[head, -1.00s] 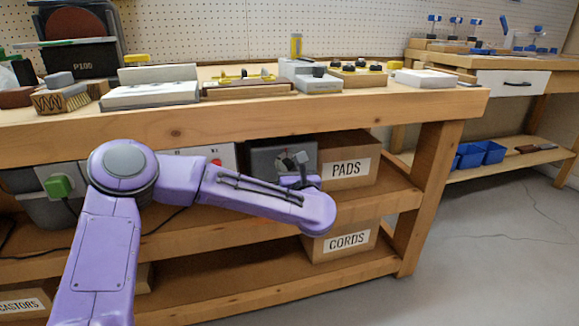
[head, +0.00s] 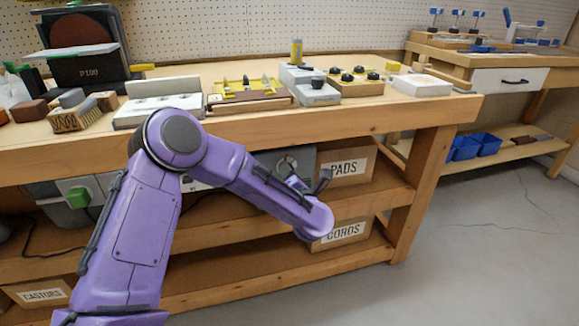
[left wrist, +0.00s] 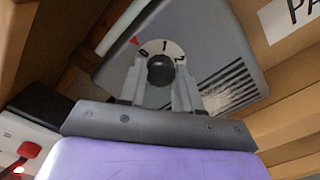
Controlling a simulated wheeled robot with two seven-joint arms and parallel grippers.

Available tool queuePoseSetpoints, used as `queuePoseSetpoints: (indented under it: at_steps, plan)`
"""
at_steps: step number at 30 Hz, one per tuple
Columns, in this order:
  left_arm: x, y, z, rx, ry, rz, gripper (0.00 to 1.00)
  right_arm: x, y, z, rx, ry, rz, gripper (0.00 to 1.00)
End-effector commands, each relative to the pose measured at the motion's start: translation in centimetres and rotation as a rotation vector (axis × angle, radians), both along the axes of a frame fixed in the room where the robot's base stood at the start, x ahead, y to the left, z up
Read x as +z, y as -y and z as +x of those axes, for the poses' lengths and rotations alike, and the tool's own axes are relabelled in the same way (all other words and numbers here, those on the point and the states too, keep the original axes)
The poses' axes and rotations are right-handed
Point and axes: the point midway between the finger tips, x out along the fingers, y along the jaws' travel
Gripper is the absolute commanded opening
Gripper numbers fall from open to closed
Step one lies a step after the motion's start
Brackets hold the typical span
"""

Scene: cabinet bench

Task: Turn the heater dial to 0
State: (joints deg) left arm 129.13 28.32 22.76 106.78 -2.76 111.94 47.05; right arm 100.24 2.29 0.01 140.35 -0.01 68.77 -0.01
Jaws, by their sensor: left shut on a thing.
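The grey heater (left wrist: 205,45) sits on the shelf under the bench. It also shows partly behind my arm in the head view (head: 302,158). In the left wrist view its round black dial knob (left wrist: 160,72) has a white scale (left wrist: 165,46) marked 0, 1 and 2. A red triangle (left wrist: 134,41) on the heater points at the scale's edge close to the 0. My left gripper (left wrist: 161,80) is shut on the knob, one finger on each side. My right gripper is not in view.
A PADS box (head: 346,168) stands right of the heater, a CORDS box (head: 342,234) on the shelf below. The bench top (head: 330,118) above holds tools and blocks. A red plug (left wrist: 28,150) shows at lower left in the wrist view. Floor is clear at right.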

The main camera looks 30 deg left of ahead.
Motion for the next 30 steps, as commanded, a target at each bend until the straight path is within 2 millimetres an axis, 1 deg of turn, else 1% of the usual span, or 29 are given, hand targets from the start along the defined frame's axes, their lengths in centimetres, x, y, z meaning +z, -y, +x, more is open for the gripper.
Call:
queuePoseSetpoints:
  at_steps: [1, 7, 24, 25, 26, 27, 30]
  plan:
    - [0.21, 0.01, -0.03, 0.000, -0.021, 0.016, 0.03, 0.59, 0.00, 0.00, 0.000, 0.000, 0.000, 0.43]
    - [0.11, 0.03, -0.03, -0.001, -0.073, 0.061, 0.03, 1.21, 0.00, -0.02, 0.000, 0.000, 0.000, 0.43]
    - [-0.10, -0.01, -0.06, 0.000, -0.098, 0.082, 0.03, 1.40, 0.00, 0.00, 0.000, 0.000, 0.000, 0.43]
    - [-0.09, -0.01, -0.05, 0.000, -0.097, 0.081, 0.37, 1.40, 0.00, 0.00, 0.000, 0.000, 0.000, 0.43]
    - [-0.09, -0.01, -0.05, 0.000, -0.097, 0.081, 0.46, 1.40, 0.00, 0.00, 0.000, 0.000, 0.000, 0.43]
    - [-0.09, -0.01, -0.05, 0.000, -0.097, 0.081, 0.59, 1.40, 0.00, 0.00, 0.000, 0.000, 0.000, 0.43]
    - [-0.07, -0.01, -0.04, 0.000, -0.097, 0.081, 0.59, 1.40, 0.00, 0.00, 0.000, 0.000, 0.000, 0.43]
